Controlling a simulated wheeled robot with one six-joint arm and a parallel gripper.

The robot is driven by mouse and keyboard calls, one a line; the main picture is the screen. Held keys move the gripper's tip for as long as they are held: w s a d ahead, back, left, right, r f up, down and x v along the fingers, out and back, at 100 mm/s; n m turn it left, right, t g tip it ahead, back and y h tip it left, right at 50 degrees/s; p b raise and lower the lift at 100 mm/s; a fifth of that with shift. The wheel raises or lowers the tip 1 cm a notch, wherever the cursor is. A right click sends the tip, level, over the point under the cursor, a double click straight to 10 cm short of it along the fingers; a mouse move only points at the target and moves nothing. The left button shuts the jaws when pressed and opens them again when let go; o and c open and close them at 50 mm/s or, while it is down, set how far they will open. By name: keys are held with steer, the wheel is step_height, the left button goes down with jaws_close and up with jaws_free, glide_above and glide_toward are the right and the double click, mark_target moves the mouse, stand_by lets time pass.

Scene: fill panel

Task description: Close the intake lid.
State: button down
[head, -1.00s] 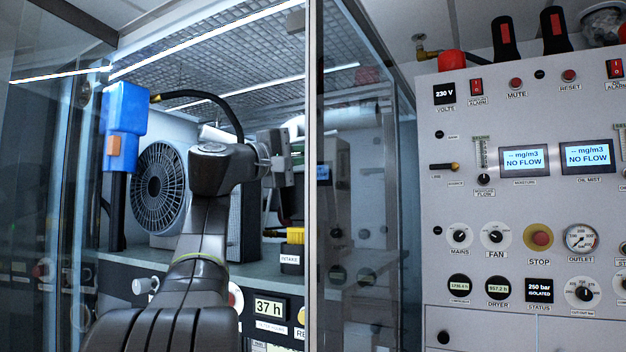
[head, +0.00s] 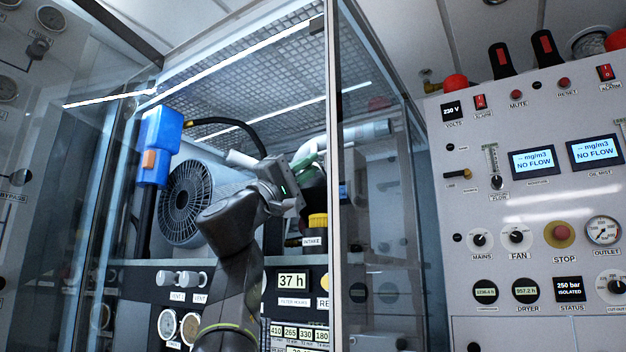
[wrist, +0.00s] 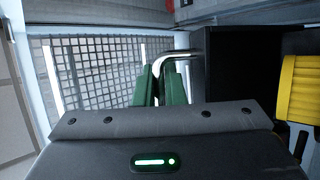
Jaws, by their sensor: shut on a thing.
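My gripper (wrist: 160,85) has its green fingers together on a bent, shiny metal handle (wrist: 177,55) in the wrist view. The handle runs to a dark box-like part (wrist: 245,60), which seems to be the intake lid; its angle is hard to tell. A yellow ribbed cap (wrist: 302,88) is beside it at the right. In the head view my gripper (head: 312,160) is above the yellow cap (head: 318,220) and the INTAKE label (head: 313,242). My gripper and wrist hide much of the lid area there.
A round fan (head: 190,203) and a blue box (head: 160,145) with a dark hose are at the left. A glass panel with a pale upright frame edge (head: 334,180) stands close to the right of my arm. The control panel (head: 480,190) is farther right.

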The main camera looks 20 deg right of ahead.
mark_target(304, 186)
steer(key=f+b, duration=0.1)
steer(key=a+f+b, duration=0.1)
steer(key=f, duration=0.1)
steer(key=s+f+b, duration=0.1)
steer(key=shift+s+a+f+b, duration=0.1)
steer(key=shift+a+f+b, duration=0.05)
steer(key=shift+f+b, duration=0.2)
steer(key=shift+s+a+f+b, duration=0.1)
steer(key=shift+f+b, duration=1.25)
steer(key=c, duration=1.5)
jaws_free()
steer(key=shift+s+a, duration=0.1)
steer(key=shift+a, duration=0.05)
steer(key=shift+f, duration=0.1)
steer(key=shift+a+f, duration=0.1)
steer(key=shift+f, duration=0.15)
steer(key=b+v, duration=0.1)
steer(key=v, duration=1.2)
steer(key=shift+a+r, duration=0.1)
steer(key=shift+a, duration=0.1)
